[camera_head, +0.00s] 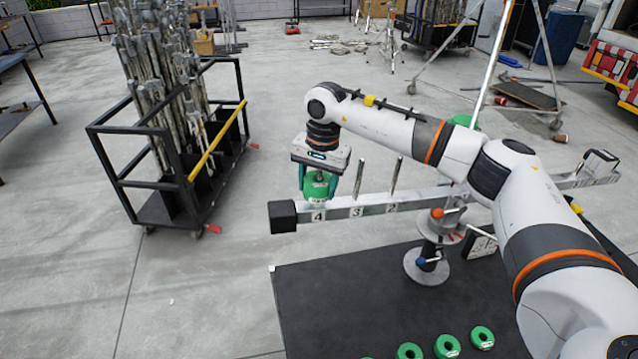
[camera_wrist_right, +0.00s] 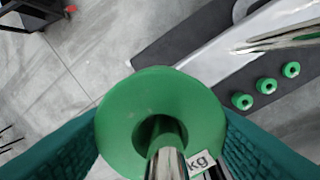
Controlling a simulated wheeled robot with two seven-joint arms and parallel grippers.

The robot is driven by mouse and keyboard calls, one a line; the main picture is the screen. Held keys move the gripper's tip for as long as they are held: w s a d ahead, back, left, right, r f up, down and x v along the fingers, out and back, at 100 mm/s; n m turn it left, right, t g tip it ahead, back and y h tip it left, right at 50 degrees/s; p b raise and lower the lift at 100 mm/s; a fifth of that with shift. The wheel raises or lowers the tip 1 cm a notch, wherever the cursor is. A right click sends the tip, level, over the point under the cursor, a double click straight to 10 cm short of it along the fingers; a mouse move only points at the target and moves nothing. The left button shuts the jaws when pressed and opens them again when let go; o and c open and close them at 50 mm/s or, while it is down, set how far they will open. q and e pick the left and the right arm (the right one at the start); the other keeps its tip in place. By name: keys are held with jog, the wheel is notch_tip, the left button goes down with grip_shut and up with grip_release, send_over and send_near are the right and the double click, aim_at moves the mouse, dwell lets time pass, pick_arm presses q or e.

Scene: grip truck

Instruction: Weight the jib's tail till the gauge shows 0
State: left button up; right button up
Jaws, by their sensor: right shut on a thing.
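The jib's pale beam (camera_head: 375,204) lies across the view, with a black block (camera_head: 282,217) on its left end and number plates 4, 3 and 2 along its side. Bare metal pegs (camera_head: 359,178) (camera_head: 396,175) stand on it. My right gripper (camera_head: 318,188) is shut on a green ring weight (camera_head: 317,189) over the beam by plate 4. In the wrist view the weight (camera_wrist_right: 125,120) sits between both fingers, with a metal peg (camera_wrist_right: 166,162) through its hole. Whether it rests on the beam is hidden. A white panel (camera_head: 483,246), possibly the gauge, is unreadable. My left gripper is out of view.
Several green weights (camera_head: 447,346) lie on the black mat (camera_head: 330,300) in front. A black cart (camera_head: 165,210) with stands is at left. A round-based stand (camera_head: 428,266) supports the beam. My right arm hides part of the beam. Floor left of the mat is clear.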

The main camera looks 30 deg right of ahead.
jog(key=shift+s+a+f, duration=0.15)
jog(key=shift+s+f, duration=0.05)
jog(key=shift+f, duration=0.4)
jog(key=shift+s+a+f, duration=0.1)
jog(key=shift+s+f, duration=0.1)
jog(key=shift+f, duration=0.4)
jog(key=o, duration=1.3)
jog(key=shift+f, duration=0.1)
jog(key=shift+r, duration=0.45)
jog(key=r+b, duration=0.1)
jog(key=r, duration=0.3)
jog(key=r+b, duration=0.1)
jog(key=r, duration=0.3)
jog(key=d+r, duration=0.1)
jog(key=r, duration=0.3)
jog(key=shift+b, duration=0.4)
jog(key=shift+r, duration=0.5)
jog(key=shift+f, duration=0.15)
